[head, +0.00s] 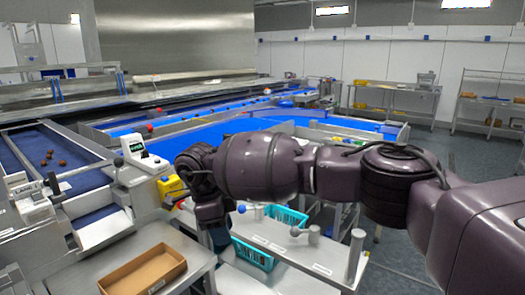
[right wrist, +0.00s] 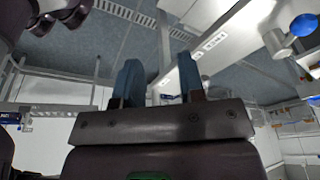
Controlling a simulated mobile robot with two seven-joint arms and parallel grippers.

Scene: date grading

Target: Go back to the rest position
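My right arm reaches in from the right across the head view and bends down at the wrist. My right gripper (head: 218,236) hangs beside a turquoise basket (head: 254,252), and its fingers are hard to make out there. In the right wrist view, the two dark blue fingers of this gripper (right wrist: 158,76) stand apart with nothing between them. My left gripper is not in view.
A cardboard box (head: 143,272) lies on a metal table at the front left. A grey-edged stand (head: 285,248) with knobs is close to the right gripper. Blue conveyor belts (head: 205,137) run behind. Floor (head: 460,160) shows at the right.

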